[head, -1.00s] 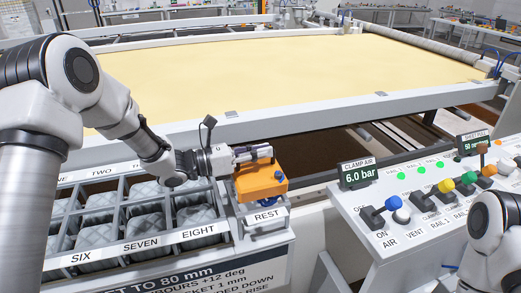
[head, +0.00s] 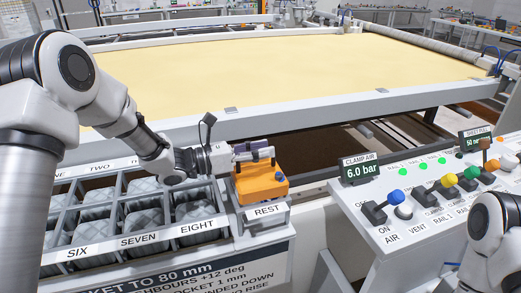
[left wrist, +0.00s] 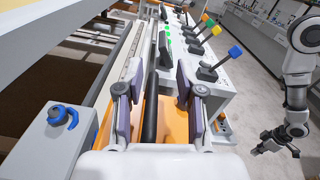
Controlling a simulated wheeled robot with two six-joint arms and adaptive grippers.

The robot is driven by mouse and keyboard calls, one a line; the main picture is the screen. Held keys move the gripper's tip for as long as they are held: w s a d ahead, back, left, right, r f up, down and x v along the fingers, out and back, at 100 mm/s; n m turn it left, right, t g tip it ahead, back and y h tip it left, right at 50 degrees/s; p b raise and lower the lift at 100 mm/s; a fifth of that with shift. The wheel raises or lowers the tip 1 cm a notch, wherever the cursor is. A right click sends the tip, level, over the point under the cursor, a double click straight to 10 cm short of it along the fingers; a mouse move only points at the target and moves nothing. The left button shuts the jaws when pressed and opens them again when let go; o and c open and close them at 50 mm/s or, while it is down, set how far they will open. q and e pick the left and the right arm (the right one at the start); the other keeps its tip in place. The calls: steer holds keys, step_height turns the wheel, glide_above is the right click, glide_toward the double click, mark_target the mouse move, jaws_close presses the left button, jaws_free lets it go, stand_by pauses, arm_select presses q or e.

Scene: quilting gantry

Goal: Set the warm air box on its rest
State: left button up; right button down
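The warm air box is orange (head: 261,186) with a blue button and a dark bar handle on top. In the head view it sits at the grey rest marked REST (head: 267,211), upright, its underside close to or on the rest's top. My left gripper (head: 262,152) is at the handle above the box. In the left wrist view its two fingers (left wrist: 155,88) stand apart on either side of the dark handle (left wrist: 150,105), with gaps visible, and the orange box (left wrist: 176,126) shows below. My right gripper (left wrist: 275,146) hangs far off at the right, small, its fingers apart and empty.
Bins with grey quilted pieces (head: 140,221) lie left of the rest. A control panel (head: 410,235) with coloured levers stands at the right. The gantry's white rail (head: 300,112) and yellow sheet (head: 270,70) are behind. A blue wing knob (left wrist: 64,117) sits nearby.

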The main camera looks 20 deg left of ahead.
arm_select(q)
steer(key=shift+r+p, duration=0.85)
steer(key=shift+p, duration=0.35)
steer(key=v, duration=0.1)
steer(key=b+v, duration=0.1)
steer(key=v, duration=0.2)
steer(key=shift+f, duration=0.3)
steer(key=v, duration=0.8)
steer(key=shift+b, duration=0.35)
